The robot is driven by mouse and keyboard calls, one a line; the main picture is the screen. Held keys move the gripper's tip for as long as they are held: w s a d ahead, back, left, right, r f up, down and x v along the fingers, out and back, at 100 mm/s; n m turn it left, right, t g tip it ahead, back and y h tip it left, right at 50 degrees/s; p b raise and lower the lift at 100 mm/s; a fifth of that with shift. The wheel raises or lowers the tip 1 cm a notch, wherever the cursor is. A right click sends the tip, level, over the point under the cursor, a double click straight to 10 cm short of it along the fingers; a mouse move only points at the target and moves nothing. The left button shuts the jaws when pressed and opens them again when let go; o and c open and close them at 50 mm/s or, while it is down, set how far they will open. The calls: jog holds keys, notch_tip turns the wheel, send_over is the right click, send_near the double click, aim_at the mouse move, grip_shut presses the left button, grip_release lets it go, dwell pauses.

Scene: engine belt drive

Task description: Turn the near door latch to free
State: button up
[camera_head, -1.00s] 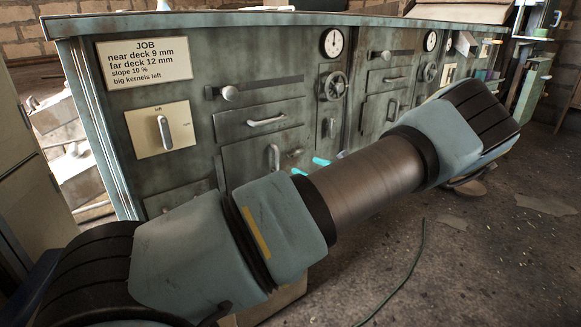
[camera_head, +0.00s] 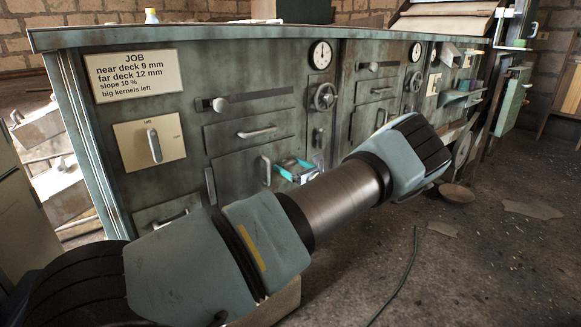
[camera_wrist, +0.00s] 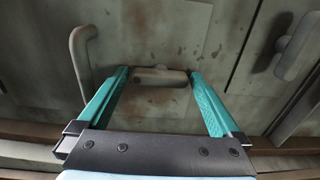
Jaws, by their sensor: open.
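The near door latch (camera_wrist: 160,77) looks like a short, grey-brown bar lying crosswise in the wrist view, on a worn grey-green door panel (camera_wrist: 150,108). My gripper (camera_wrist: 159,74) is open, with its two teal fingers on either side of the latch. Its fingertips are close to the bar's ends; I cannot tell whether they touch. In the head view my gripper (camera_head: 296,169) is at the lower door of the machine, right of an upright door handle (camera_head: 265,171). I cannot make out the latch there.
The upright handle (camera_wrist: 82,55) is close to the left finger in the wrist view. A knob-like lever (camera_wrist: 298,48) is on the adjacent panel at right. The machine front (camera_head: 235,115) carries a handwheel (camera_head: 324,97), a gauge (camera_head: 321,55) and a left-right switch (camera_head: 153,146).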

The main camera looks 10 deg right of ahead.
jog(key=c, duration=1.1)
